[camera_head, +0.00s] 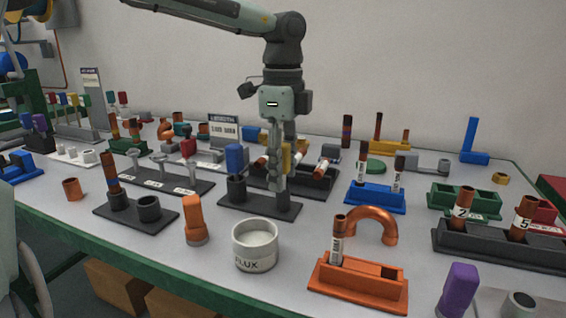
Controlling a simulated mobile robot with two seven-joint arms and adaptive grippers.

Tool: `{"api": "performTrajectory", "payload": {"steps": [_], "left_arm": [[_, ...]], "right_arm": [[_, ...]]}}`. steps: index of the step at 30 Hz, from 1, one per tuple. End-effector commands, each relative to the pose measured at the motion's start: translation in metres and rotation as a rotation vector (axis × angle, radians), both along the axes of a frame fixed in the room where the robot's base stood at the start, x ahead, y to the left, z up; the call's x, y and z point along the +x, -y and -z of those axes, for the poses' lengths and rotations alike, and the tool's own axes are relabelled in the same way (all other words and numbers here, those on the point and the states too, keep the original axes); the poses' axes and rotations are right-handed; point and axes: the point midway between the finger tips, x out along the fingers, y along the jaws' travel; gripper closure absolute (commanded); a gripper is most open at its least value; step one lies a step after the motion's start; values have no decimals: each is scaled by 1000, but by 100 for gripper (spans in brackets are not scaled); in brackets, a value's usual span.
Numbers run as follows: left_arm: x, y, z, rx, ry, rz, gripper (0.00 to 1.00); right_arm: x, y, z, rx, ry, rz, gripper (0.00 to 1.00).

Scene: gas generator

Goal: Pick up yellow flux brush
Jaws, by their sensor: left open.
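The yellow flux brush (287,158) shows only in part, as a yellow handle behind and between the fingers of my left gripper. My left gripper (279,185) points straight down over the right part of a black holder base (245,205). It is open, with its fingers around or just in front of the yellow handle; I cannot tell whether they touch it. The brush's lower end is hidden by the fingers. A blue-handled brush (235,158) stands upright in the black cup (236,188) to the left on the same base. My right gripper is not in view.
A white flux jar (255,246) stands in front of the base. An orange-brown fitting (194,222) is at front left, and a copper U-bend (371,224) at right. A blue block with tubes (375,199) lies right of the gripper. A black rack (318,184) with copper parts is close behind.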

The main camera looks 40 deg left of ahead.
Motion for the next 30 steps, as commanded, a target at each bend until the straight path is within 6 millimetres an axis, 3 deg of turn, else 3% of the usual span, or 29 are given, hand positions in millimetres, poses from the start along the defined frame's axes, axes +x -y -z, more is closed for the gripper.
{"api": "performTrajectory", "payload": {"steps": [9, 20, 30], "left_arm": [[0, 0, 6, 0, 1, 1, 56], [0, 0, 6, -1, 1, 1, 100], [1, 0, -5, 0, 5, 0, 100]], "right_arm": [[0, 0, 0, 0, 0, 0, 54], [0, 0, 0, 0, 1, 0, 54], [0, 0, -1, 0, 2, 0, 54]]}}
